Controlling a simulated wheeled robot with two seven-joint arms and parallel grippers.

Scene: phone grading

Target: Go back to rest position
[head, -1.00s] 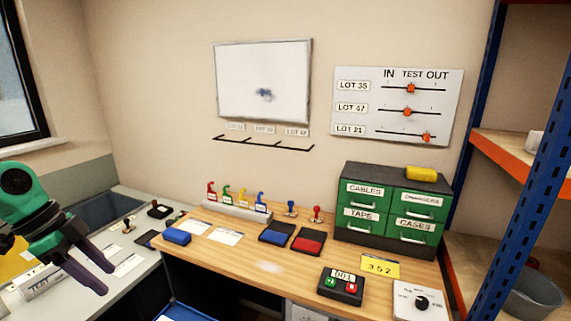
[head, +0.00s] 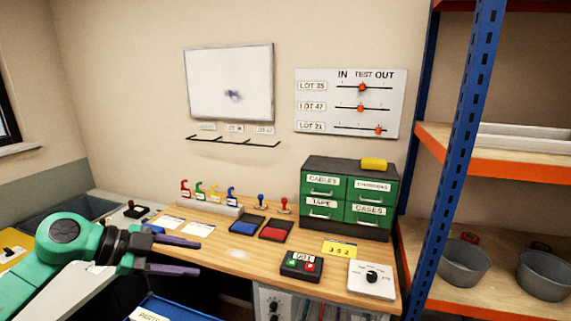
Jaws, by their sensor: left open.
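My left gripper (head: 190,257) comes in from the left in the head view, with its two dark fingers spread and pointing right. It is open and nothing shows between the fingers. It is in front of the left end of the wooden bench (head: 225,262), nearer to me than the bench top. Part of a blue block (head: 153,229) shows just behind it. My right gripper is out of view.
The bench holds a green drawer cabinet (head: 345,212), a blue pad (head: 243,225), a red pad (head: 276,230), a button box (head: 302,265) and a dial box (head: 371,279). A shelf rack (head: 450,165) with grey bowls (head: 464,264) stands right. A blue bin (head: 172,309) is low in front.

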